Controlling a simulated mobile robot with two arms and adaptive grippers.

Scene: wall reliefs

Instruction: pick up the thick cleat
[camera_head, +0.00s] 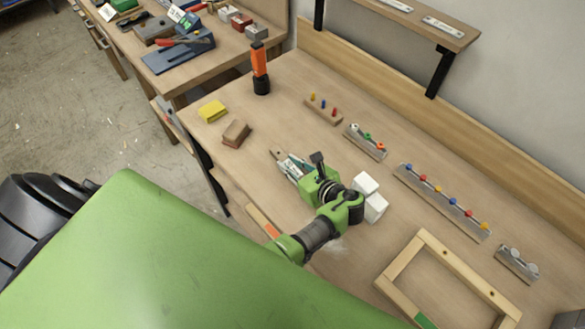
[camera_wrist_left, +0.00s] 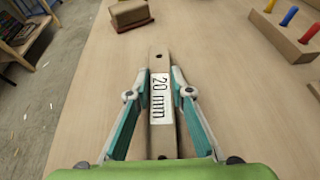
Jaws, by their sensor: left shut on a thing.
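The cleat (camera_wrist_left: 158,138) is a light wooden bar with a hole near each end and a white "20 mm" label. In the wrist view it lies lengthwise between the two fingers of my left gripper (camera_wrist_left: 161,80), which is shut on its sides near the middle. In the head view my left gripper (camera_head: 290,166) is low over the bench, and only the far end of the cleat (camera_head: 277,153) shows past the fingers. I cannot tell whether the cleat still touches the bench top. My right gripper is not in view.
On the bench (camera_head: 330,80) stand a brown block (camera_head: 236,132), a yellow block (camera_head: 212,110) and an orange-black tool (camera_head: 260,68). White blocks (camera_head: 366,184) sit right beside my left wrist. Peg rails (camera_head: 440,203) and a wooden frame (camera_head: 405,258) lie to the right.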

